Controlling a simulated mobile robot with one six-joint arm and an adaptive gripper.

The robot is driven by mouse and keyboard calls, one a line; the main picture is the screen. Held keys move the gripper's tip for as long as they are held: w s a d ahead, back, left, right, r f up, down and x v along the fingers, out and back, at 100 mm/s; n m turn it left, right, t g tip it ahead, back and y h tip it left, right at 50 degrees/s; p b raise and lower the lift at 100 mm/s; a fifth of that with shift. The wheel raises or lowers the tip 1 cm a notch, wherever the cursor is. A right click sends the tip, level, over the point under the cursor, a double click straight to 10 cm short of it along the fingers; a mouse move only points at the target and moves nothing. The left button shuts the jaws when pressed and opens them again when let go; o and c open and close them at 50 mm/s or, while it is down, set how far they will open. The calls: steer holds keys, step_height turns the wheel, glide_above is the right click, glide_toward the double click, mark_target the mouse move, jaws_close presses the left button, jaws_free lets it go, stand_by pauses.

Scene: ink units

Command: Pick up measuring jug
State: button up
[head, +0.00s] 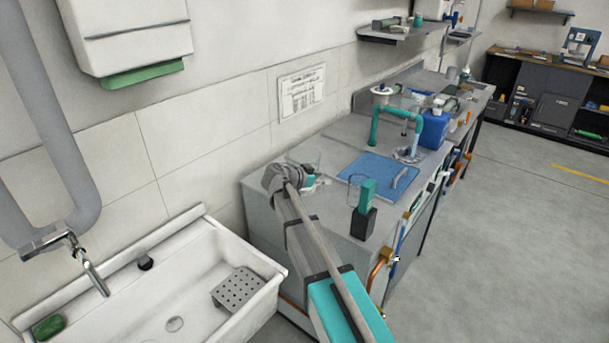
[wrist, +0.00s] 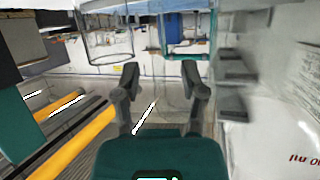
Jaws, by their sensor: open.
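My gripper (wrist: 165,82) is open in the wrist view, with its two dark fingers apart. A clear vessel (wrist: 174,98), seemingly the measuring jug, shows faintly between and beyond the fingers. I cannot tell how far it is from them. In the head view my gripper (head: 309,181) is at the near left part of the grey bench, close to the wall. A clear vessel (head: 312,160) shows just behind it, partly hidden by my wrist.
A blue mat (head: 372,176) lies on the bench. A teal and dark stand (head: 364,212) with a clear, dark-rimmed vessel (head: 356,182) is at the front edge. A blue container (head: 435,130) stands farther back. A white sink (head: 190,290) is at the left.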

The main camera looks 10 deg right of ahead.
mark_target(323, 169)
jaws_close()
steer(key=shift+r+p, duration=0.45)
stand_by(0.7)
steer(key=shift+r+p, duration=1.2)
steer(key=shift+p, duration=0.05)
steer(key=s+r+p, duration=0.9)
steer(key=s, duration=0.4)
steer(key=shift+s+r+p, duration=0.3)
steer(key=shift+s, duration=0.2)
stand_by(0.6)
